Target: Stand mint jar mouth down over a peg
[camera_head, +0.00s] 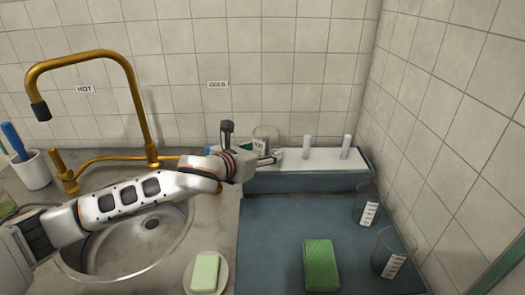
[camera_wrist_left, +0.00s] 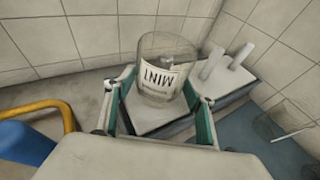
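The mint jar (camera_wrist_left: 160,75) is clear glass with a white label. In the wrist view its lettering looks upside down, so the jar appears mouth down. It stands at the left end of the white-topped peg rack (camera_wrist_left: 152,118); in the head view the jar (camera_head: 267,134) is partly hidden by my gripper. Something grey shows through the glass, perhaps a peg. Two bare white pegs, a nearer one (camera_head: 307,147) and a farther one (camera_head: 346,146), stand to its right. My left gripper (camera_head: 250,146) is open, its fingers spread either side of the jar. My right gripper is out of view.
A blue-grey mat (camera_head: 275,225) holds a green sponge (camera_head: 321,265) and two labelled glass beakers at right, one behind (camera_head: 367,207) and one in front (camera_head: 388,256). A sink (camera_head: 130,262) with a brass tap (camera_head: 140,85) is left. Soap (camera_head: 205,271) lies in front. Tiled walls close the back and right.

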